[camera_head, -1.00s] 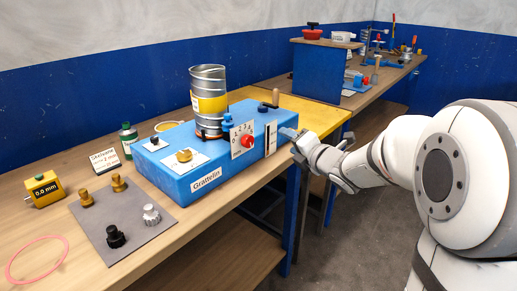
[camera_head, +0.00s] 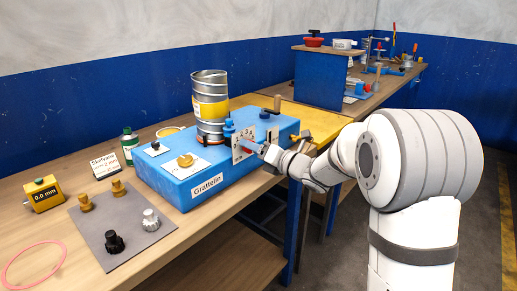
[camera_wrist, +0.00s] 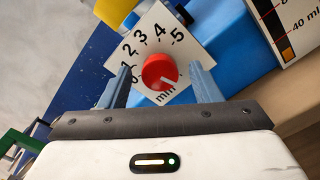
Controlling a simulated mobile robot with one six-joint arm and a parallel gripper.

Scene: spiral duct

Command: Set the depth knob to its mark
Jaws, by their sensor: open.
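The red knob (camera_wrist: 160,71) sits on a white dial plate (camera_wrist: 143,35) with figures from 0 to 5. A pale line on the knob points toward the lower edge of the plate; I cannot make out a separate target mark. My gripper (camera_wrist: 160,66) is open, one finger on each side of the knob; contact cannot be told. A brass knob (camera_head: 185,160) stands on the machine's top.
A metal spiral duct (camera_head: 210,90) stands upright on the machine, close behind the dial. A lever with a wooden grip (camera_head: 277,102) rises to its right. A grey mat (camera_head: 135,235) with several knobs and a yellow gauge (camera_head: 44,194) lie to the left.

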